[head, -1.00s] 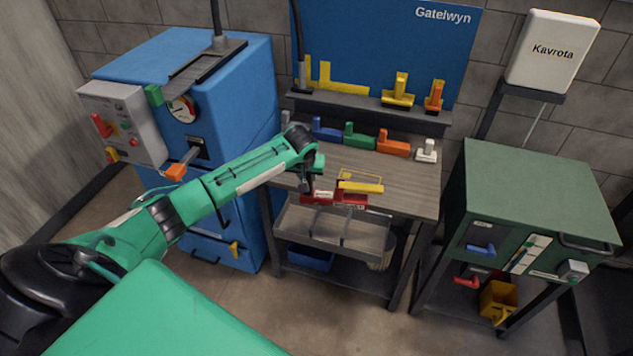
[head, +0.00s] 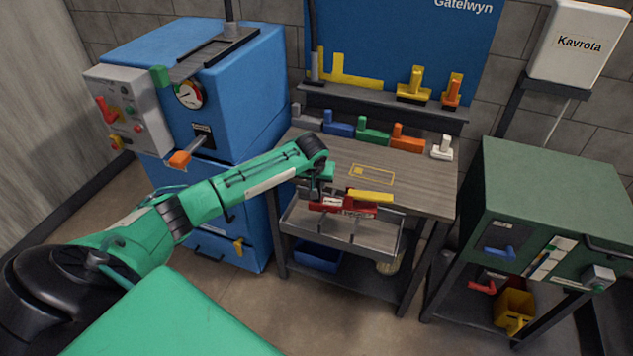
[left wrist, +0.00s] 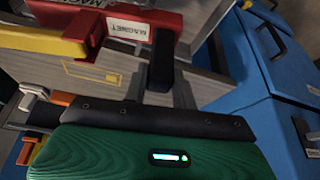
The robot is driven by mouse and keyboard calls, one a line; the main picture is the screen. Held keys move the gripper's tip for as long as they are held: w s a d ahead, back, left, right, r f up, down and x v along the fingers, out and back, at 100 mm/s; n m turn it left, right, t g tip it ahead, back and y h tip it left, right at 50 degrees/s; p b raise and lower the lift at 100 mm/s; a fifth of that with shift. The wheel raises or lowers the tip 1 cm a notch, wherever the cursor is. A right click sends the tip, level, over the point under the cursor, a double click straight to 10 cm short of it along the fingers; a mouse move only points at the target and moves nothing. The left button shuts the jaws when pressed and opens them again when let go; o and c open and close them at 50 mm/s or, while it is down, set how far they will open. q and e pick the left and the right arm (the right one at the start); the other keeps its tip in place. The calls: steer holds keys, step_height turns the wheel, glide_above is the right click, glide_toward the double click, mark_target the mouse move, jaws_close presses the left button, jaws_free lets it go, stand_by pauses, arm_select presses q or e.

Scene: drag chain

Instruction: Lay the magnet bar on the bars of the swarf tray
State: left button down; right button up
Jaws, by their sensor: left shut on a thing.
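The magnet bar (head: 344,207) is a red bar with a white label and a yellow handle (head: 370,196). My left gripper (head: 320,192) is shut on it near its left part. In the head view the bar overlaps the front edge of the bench and the back of the grey swarf tray (head: 338,239); I cannot tell how far above the tray it is. In the left wrist view the bar (left wrist: 145,22) shows its MAGNET label, with a dark finger of my left gripper (left wrist: 160,62) against it. My right gripper is not in view.
The wooden bench top (head: 420,185) bears an empty yellow outline (head: 372,174). Several coloured handled blocks, such as the orange one (head: 406,142), line its back. A blue cabinet (head: 245,110) stands left and a green cabinet (head: 550,190) right. A blue bin (head: 318,258) sits below.

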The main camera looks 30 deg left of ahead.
arm_select(q)
steer(key=shift+r, duration=0.1)
steer(key=shift+f, duration=0.55)
steer(key=c, duration=1.1)
jaws_free()
steer(key=shift+o, duration=0.2)
steer(key=shift+f, duration=0.1)
steer(key=shift+s+d+r+b, duration=0.1)
steer(key=shift+s+r+b, duration=0.15)
steer(key=shift+r, duration=0.25)
steer(key=b+v, duration=0.3)
steer(key=v, duration=0.9)
steer(key=shift+r, duration=0.35)
